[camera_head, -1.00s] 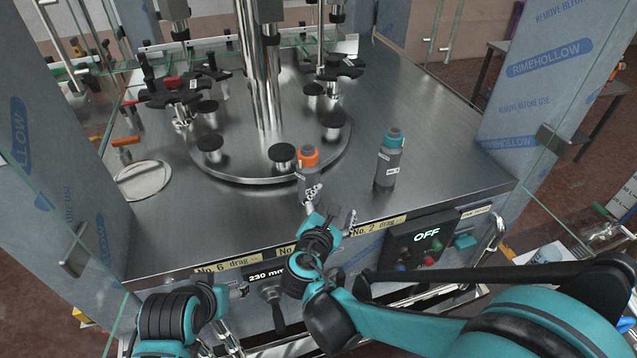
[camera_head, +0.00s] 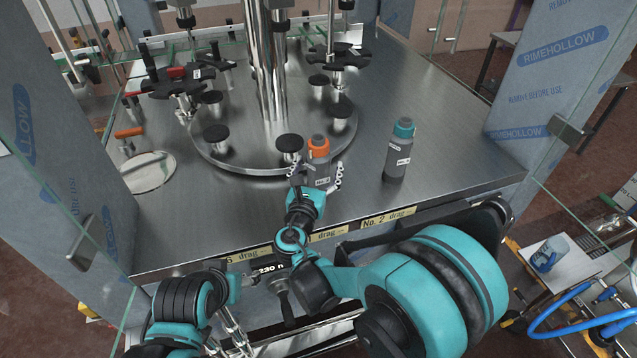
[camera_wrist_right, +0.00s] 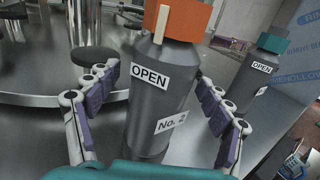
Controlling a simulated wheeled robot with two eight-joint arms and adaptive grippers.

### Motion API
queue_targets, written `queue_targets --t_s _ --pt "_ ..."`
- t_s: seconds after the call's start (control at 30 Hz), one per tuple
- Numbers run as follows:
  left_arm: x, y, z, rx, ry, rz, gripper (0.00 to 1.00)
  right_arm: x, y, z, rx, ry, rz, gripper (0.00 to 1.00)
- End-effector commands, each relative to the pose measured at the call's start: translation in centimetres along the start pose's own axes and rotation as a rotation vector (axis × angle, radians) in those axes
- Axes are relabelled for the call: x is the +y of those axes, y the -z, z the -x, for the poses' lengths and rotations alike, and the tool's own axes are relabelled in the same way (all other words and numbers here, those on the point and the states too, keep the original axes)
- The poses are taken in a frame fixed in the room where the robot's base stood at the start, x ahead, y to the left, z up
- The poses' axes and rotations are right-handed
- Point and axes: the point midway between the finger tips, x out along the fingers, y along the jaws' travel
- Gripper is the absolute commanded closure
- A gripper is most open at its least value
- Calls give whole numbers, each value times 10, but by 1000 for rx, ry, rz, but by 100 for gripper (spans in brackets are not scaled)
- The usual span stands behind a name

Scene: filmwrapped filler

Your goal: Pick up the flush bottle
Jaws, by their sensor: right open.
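A grey bottle with an orange cap (camera_head: 318,148) stands upright on the steel table, near the round turntable. In the right wrist view this orange-capped bottle (camera_wrist_right: 158,105) fills the middle, with labels reading "OPEN" and "No. 2". My right gripper (camera_head: 316,171) is open, its fingers on either side of that bottle; small gaps show in the wrist view. A second grey bottle with a teal cap (camera_head: 399,150) stands upright to the right, also labelled "OPEN" in the wrist view (camera_wrist_right: 255,80). Which one is the flush bottle cannot be told. My left arm is at lower left; its fingers are unclear.
The turntable (camera_head: 240,165) with black knobs and a steel column stands behind the bottles. Film-wrapped posts (camera_head: 545,75) and glass panels flank the table. A round pale disc (camera_head: 148,172) lies at left. The steel top (camera_head: 450,125) right of the teal-capped bottle is clear.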

Motion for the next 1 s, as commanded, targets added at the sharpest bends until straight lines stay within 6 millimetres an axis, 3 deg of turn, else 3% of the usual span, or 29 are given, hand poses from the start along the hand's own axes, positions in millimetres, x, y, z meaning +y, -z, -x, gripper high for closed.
queue_targets --t_s 0.2,0.27,0.5,0.53,0.83,1.0 --pt "0 0 0 0 0 0 36 0 0 -1 0 0 -1 20" --pt "0 0 0 0 0 0 36 0 0 -1 0 0 -1 33" --pt "0 0 0 0 0 0 36 0 0 -1 0 0 -1 96" --pt "0 0 0 0 0 0 36 0 0 -1 0 0 -1 100" --pt "0 1 1 0 0 0 36 0 -3 -1 0 0 0 100" --pt "0 5 6 0 0 0 36 0 -15 -1 -1 0 0 100"
